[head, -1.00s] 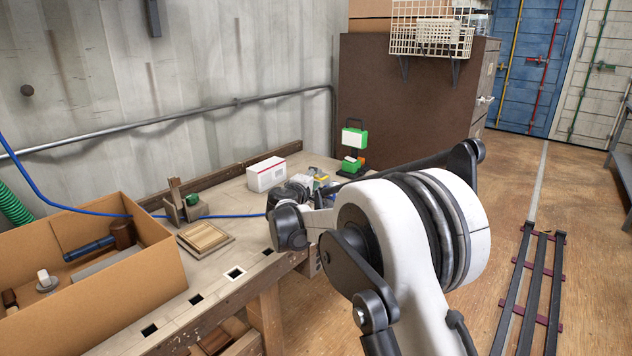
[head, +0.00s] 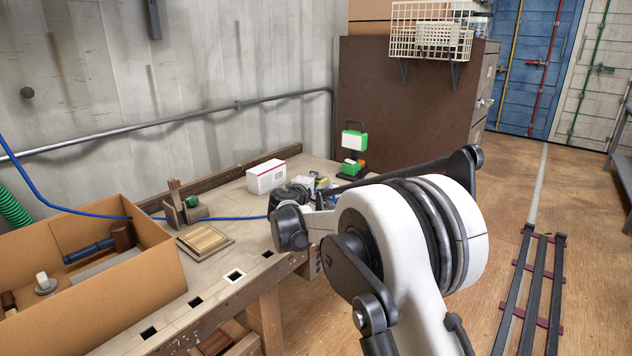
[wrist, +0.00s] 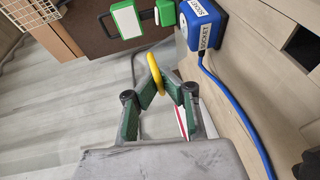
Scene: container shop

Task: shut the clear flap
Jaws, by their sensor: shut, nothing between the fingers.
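My gripper (wrist: 161,78) shows in the wrist view with its green-sided fingers drawn together at the tips. A yellow curved piece (wrist: 152,99) shows at the fingertips; how it sits relative to them is unclear. A blue box (wrist: 181,37) with labels reading SOCKET stands up and to the right of the fingertips, apart from them, with a blue cable (wrist: 236,105) running from it. I cannot make out a clear flap in either view. In the head view my arm hides my fingers, which are at the far end of the workbench (head: 215,272).
A green and white lamp (head: 355,140) stands at the bench's far end. A white carton (head: 264,180), a wooden tray (head: 205,240) and an open cardboard box (head: 120,286) are along the bench. A brown cabinet (head: 405,95) stands behind. The floor to the right holds dark rails (head: 533,285).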

